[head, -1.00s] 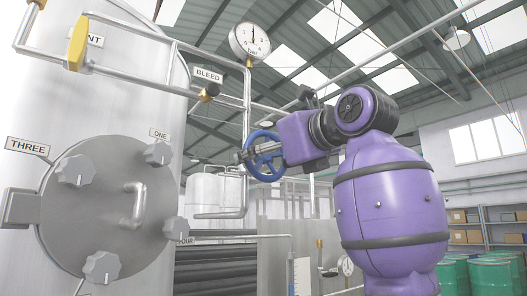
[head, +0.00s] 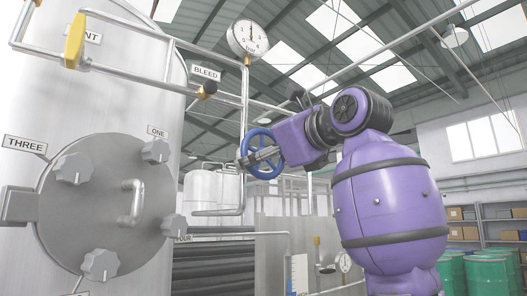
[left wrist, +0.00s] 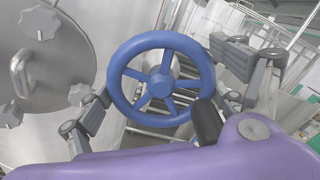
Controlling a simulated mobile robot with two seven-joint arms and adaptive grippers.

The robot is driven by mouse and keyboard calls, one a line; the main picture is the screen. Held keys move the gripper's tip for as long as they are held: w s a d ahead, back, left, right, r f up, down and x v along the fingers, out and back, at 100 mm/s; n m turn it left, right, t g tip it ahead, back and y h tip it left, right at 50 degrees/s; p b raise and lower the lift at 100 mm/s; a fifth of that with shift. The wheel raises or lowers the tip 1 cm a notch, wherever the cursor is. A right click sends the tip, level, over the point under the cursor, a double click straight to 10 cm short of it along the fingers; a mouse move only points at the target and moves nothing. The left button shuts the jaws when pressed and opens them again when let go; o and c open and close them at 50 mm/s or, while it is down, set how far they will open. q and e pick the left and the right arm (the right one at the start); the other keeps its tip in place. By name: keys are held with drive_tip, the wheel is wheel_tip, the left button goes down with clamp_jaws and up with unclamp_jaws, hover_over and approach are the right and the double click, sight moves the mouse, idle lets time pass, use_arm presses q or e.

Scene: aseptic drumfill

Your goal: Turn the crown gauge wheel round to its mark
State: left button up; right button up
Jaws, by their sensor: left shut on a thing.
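The blue spoked wheel (head: 262,176) is on the pipework right of the big steel tank, below the round dial gauge (head: 248,40). The gauge has a white face and a dark needle pointing roughly up. My left gripper (head: 258,157) reaches the wheel from the right and is shut on it. In the left wrist view the wheel (left wrist: 117,92) is in the middle, with grey finger links on both sides of its rim. The exact finger contact is partly hidden. I cannot make out a mark on the wheel. My right gripper is not in view.
The steel tank (head: 110,110) fills the left, with a round hatch (head: 105,205) carrying several grey knobs. A yellow handle (head: 75,42) and a BLEED label (head: 205,72) are on the upper pipes. Green drums (head: 487,272) and shelves stand far right.

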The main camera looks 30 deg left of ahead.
use_arm(q)
drive_tip(key=shift+n, duration=0.3)
drive_tip(key=o, duration=1)
drive_tip(key=shift+a, duration=0.1)
drive_tip(key=shift+s, duration=0.1)
drive_tip(key=v, duration=1.2)
